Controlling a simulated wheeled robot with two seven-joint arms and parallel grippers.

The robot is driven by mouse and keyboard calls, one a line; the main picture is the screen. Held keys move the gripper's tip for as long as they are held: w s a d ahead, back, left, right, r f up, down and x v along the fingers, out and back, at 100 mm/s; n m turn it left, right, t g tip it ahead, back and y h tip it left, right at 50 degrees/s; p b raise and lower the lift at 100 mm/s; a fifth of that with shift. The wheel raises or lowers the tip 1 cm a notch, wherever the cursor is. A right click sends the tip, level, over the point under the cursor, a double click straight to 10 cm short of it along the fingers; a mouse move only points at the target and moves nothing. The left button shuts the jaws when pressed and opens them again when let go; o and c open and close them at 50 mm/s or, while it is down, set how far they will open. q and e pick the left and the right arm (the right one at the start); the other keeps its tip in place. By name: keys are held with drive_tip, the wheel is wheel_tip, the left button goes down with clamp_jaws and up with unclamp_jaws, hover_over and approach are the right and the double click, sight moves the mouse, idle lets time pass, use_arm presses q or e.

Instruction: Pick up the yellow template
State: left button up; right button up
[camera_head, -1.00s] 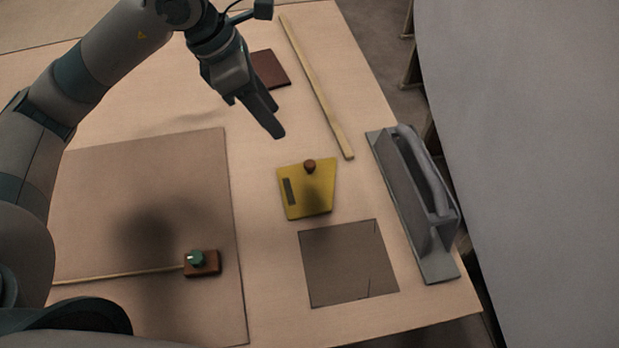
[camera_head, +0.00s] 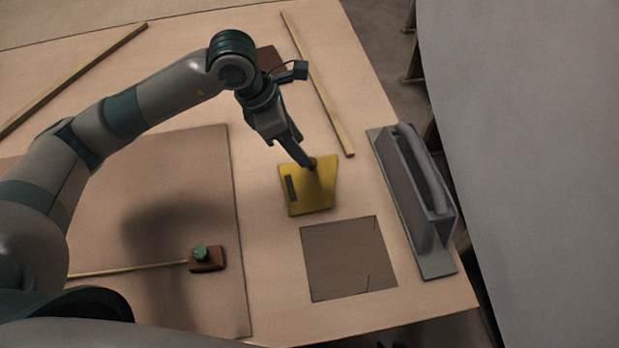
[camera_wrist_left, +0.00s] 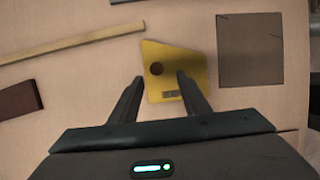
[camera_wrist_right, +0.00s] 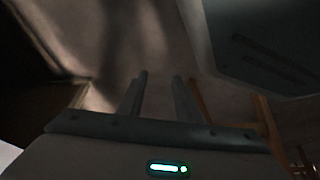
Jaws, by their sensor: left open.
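A dark square sheet (camera_head: 348,258) lies in front of the template. A grey long-handled tool (camera_head: 412,200) stands to its right. A wooden strip (camera_head: 318,85) and dark red block (camera_head: 272,60) lie behind. A brown board (camera_head: 215,200) with a green-knobbed block (camera_head: 206,257) is at left.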

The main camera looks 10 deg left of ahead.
sight(315, 180)
use_arm(q)
drive_tip(key=shift+w+d+f, duration=0.1)
drive_tip(key=shift+d+f, duration=0.1)
drive_tip(key=shift+f, duration=0.35)
drive_tip(key=shift+w+d+f+p, duration=0.15)
drive_tip(key=shift+f+p, duration=0.15)
drive_tip(key=shift+f, duration=0.1)
drive_tip(key=x, duration=0.1)
drive_tip(key=p+x, duration=0.1)
drive_tip(key=x, duration=0.1)
drive_tip(key=shift+w, duration=0.25)
drive_tip(key=shift+w+f, duration=0.1)
drive_tip(key=shift+f, duration=0.45)
use_arm(e)
drive_tip(key=shift+w+a+r+t, duration=0.6)
drive_tip(key=shift+w+r, duration=0.05)
drive_tip(key=shift+w, duration=0.1)
use_arm(q)
clamp_jaws()
